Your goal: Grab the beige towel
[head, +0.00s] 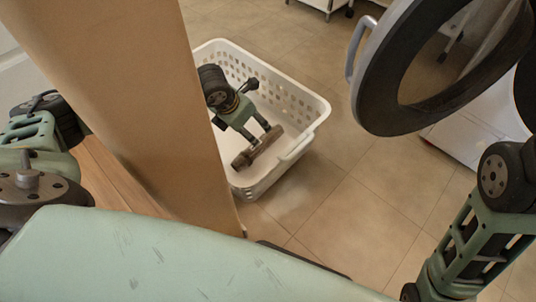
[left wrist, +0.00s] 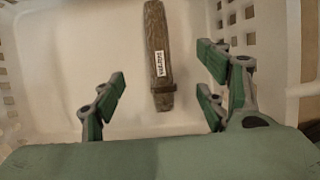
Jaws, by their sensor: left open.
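A narrow brown-beige folded piece, which looks like the towel (head: 257,148), lies on the floor of a white basket (head: 310,112). In the left wrist view the towel (left wrist: 155,35) runs lengthwise up the picture and bears a small white label with dark letters. My left gripper (head: 259,133) reaches down into the basket just over the towel. In the left wrist view the left gripper (left wrist: 161,84) is open, with its fingers on either side of the towel's near end and apart from it. My right gripper is out of view.
A tall tan panel (head: 140,85) stands left of the basket and hides part of it. A round machine door with a dark rim (head: 375,100) hangs open at the upper right. Tiled floor (head: 340,190) is clear between basket and machine.

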